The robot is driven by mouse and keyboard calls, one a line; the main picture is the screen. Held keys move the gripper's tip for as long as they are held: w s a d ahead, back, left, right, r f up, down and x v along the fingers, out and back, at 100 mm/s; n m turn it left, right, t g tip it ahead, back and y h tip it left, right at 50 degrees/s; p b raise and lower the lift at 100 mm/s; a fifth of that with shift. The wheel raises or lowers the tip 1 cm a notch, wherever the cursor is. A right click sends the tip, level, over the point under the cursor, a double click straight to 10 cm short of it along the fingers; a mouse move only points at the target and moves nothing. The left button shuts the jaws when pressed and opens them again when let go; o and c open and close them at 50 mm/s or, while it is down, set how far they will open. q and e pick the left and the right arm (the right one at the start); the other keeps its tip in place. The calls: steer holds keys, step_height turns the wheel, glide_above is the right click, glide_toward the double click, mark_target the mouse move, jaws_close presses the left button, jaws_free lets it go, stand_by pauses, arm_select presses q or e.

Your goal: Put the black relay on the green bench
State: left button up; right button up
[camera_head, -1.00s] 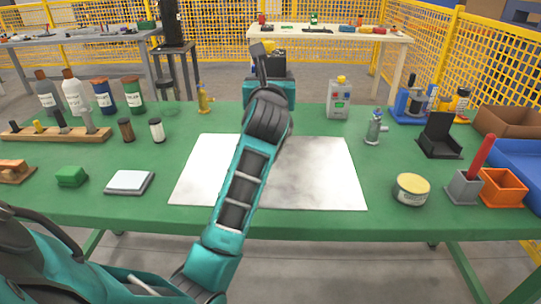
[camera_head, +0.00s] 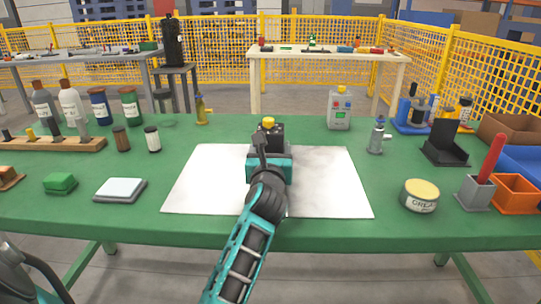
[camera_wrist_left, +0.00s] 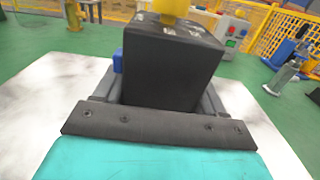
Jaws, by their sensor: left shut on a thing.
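The green bench (camera_head: 330,228) fills the middle of the head view. My left gripper (camera_head: 269,153) is over the pale sheet on the bench, shut on the black relay (camera_head: 277,131), a dark box with a yellow top. In the left wrist view the relay (camera_wrist_left: 172,68) stands upright between the jaws, its lower part hidden by the gripper (camera_wrist_left: 160,112). I cannot tell whether the relay's underside touches the sheet. My right gripper is not in view.
The whitish sheet (camera_head: 330,185) around the gripper is bare. A grease tin (camera_head: 420,196), grey control box (camera_head: 339,108) and black stand (camera_head: 445,143) lie to the right. A green block (camera_head: 60,184), white pad (camera_head: 120,190) and several bottles stand left.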

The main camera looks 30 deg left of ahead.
arm_select(q)
steer(key=shift+f, duration=0.1)
steer(key=o, duration=1.4)
